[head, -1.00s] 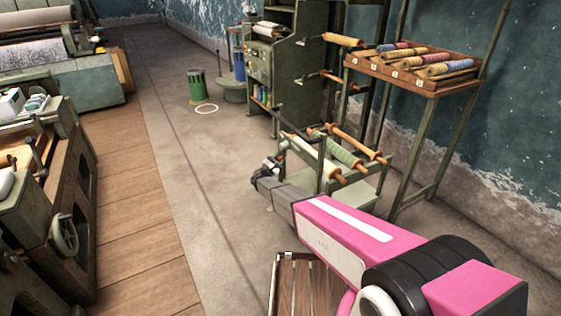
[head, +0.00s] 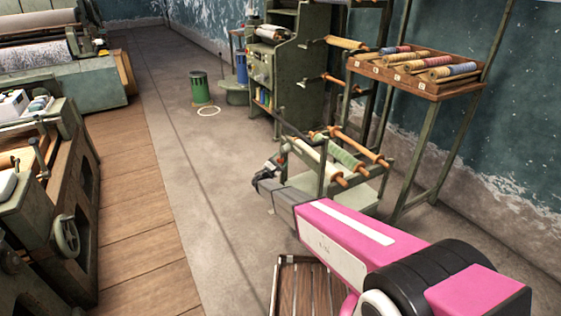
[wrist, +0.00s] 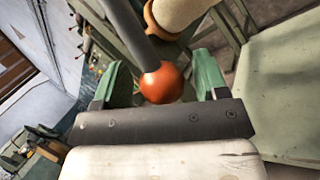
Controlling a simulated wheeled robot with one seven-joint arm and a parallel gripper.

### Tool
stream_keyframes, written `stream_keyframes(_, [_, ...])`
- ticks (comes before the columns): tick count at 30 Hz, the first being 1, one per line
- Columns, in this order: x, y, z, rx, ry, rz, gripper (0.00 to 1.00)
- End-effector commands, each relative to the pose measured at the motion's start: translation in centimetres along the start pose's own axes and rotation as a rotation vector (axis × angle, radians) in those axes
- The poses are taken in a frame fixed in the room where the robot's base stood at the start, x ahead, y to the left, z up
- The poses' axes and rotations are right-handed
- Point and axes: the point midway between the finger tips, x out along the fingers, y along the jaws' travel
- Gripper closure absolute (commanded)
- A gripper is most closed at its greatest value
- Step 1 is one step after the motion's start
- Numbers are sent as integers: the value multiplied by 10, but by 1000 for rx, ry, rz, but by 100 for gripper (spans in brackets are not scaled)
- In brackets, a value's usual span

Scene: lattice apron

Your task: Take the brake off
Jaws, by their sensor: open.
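An orange-red ball knob (wrist: 161,83) sits on the end of a dark lever (wrist: 130,32) in the wrist view. My gripper (wrist: 162,76) is open, with one green fingertip on each side of the knob. Gaps show between the knob and both fingertips, so it is not clamped. In the head view my gripper (head: 268,172) is at the near left end of a green roll cart (head: 364,194). The knob is too small to make out there, and the lever's lower mount is not clear.
The cart carries several rolls, including a green one (head: 345,157). A rack with a wooden tray (head: 432,88) of rolls stands behind it on the right. A green bin (head: 201,88) stands farther back. The concrete floor (head: 190,165) left of the cart is clear.

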Motion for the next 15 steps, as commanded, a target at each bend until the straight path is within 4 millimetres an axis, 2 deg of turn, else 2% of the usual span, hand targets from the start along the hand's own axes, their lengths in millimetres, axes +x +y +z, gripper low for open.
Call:
stream_keyframes(5, [-16,0,0,0,2,1,33])
stream_keyframes(15, [-77,0,0,0,1,1,33])
